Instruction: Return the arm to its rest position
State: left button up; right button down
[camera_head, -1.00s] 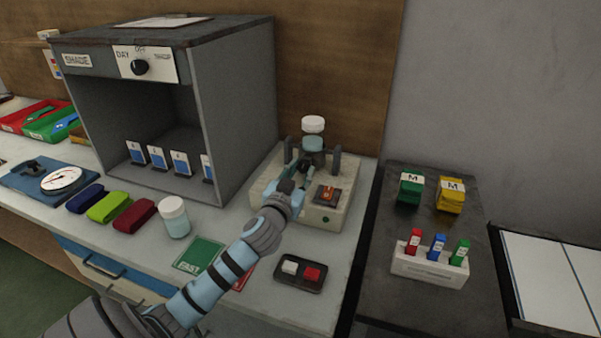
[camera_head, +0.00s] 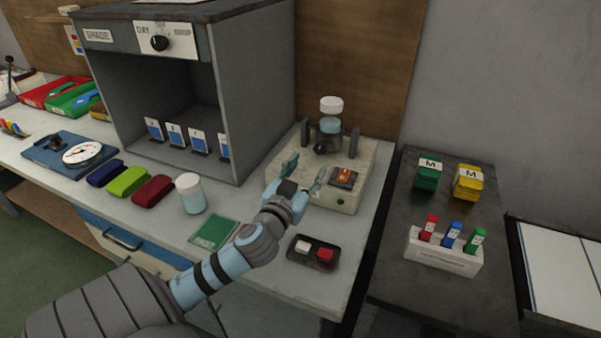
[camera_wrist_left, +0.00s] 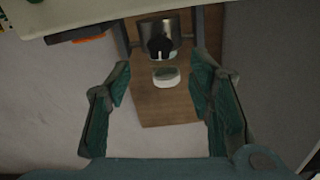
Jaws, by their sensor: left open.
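My left gripper (camera_head: 304,172) is open and empty, in front of the cream machine (camera_head: 285,180) on the bench. A white-lidded jar (camera_head: 331,104) stands on the machine between two grey posts, just beyond the fingertips and apart from them. In the left wrist view my open fingers (camera_wrist_left: 160,88) spread on either side, with a white round lid (camera_wrist_left: 166,77) and a metallic cylinder (camera_wrist_left: 160,35) beyond them. Nothing is between the fingers. My right gripper is not in view.
A grey shade cabinet (camera_head: 255,95) stands to the left of the machine. A second white-lidded jar (camera_head: 191,193), a green card (camera_head: 214,233) and a button tray (camera_head: 312,262) lie near my arm. A dark side table (camera_head: 390,240) with labelled blocks stands at right.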

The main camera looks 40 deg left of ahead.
pick_arm(q)
jog(key=v, duration=0.4)
jog(key=shift+s+d, duration=0.1)
jog(key=shift+s, duration=0.15)
